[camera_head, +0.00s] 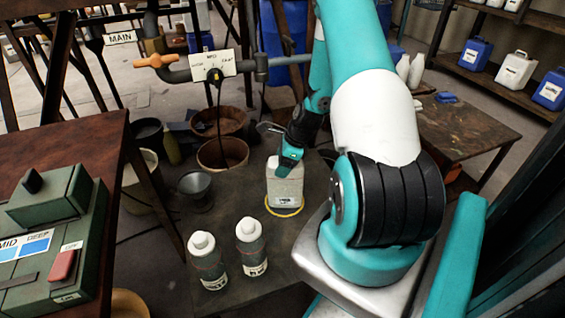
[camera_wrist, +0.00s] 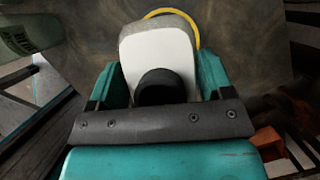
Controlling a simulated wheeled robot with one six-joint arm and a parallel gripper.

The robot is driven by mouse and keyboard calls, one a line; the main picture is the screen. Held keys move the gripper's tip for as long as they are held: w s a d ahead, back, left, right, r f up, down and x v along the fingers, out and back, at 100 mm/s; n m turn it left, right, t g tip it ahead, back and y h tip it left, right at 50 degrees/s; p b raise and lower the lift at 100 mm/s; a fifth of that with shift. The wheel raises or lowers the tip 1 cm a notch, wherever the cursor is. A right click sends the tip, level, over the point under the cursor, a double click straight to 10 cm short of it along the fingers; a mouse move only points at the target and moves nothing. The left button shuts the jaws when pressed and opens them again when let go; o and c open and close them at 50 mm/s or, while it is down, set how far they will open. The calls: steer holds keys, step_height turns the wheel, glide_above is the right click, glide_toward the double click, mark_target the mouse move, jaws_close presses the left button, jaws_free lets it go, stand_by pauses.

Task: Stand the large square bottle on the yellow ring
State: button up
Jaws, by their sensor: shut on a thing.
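The large square bottle (camera_head: 285,187) is whitish with a label low on its front. It is upright over the yellow ring (camera_head: 298,208), which shows around its lower front and sides. I cannot tell if its base touches the surface inside the ring. My gripper (camera_head: 287,160) is shut on the bottle near its top. In the wrist view the bottle's pale top (camera_wrist: 157,55) and black cap sit between the two teal fingers, and an arc of the ring (camera_wrist: 192,24) shows beyond the bottle. The rest of the ring is hidden.
Two white-capped bottles (camera_head: 208,262) (camera_head: 251,247) stand front left on the same dark surface. A green control box (camera_head: 50,240) is on the left table. Pots and a pipe valve are behind.

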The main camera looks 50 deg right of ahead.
steer(key=o, duration=1.2)
steer(key=shift+f, duration=0.1)
steer(key=p+v, duration=0.2)
steer(key=v, duration=1)
steer(key=w+a+r+n+g, duration=0.1)
steer(key=w+a+r+n, duration=0.2)
steer(key=a+r+n, duration=0.45)
steer(key=w+a+r+n, duration=0.2)
steer(key=a+r+n, duration=0.25)
steer(key=a, duration=0.55)
steer(key=s+a+r+n+g+y, duration=0.1)
steer(key=s+a+r+n, duration=0.3)
steer(key=a+n, duration=0.45)
steer(key=s+a+r+n+g, duration=0.1)
steer(key=s+a+r+n, duration=0.3)
steer(key=a+n, duration=0.4)
steer(key=s+a+n, duration=0.2)
steer(key=s, duration=0.1)
steer(key=s+a+r+n, duration=0.1)
steer(key=s+a+n, duration=0.1)
steer(key=s+n, duration=0.1)
steer(key=s+a+r+n, duration=0.1)
steer(key=s+a+n, duration=0.1)
steer(key=s, duration=0.1)
steer(key=shift+a+r+n+g, duration=0.1)
steer(key=shift+a+n+g, duration=0.15)
steer(key=shift+a+g, duration=0.15)
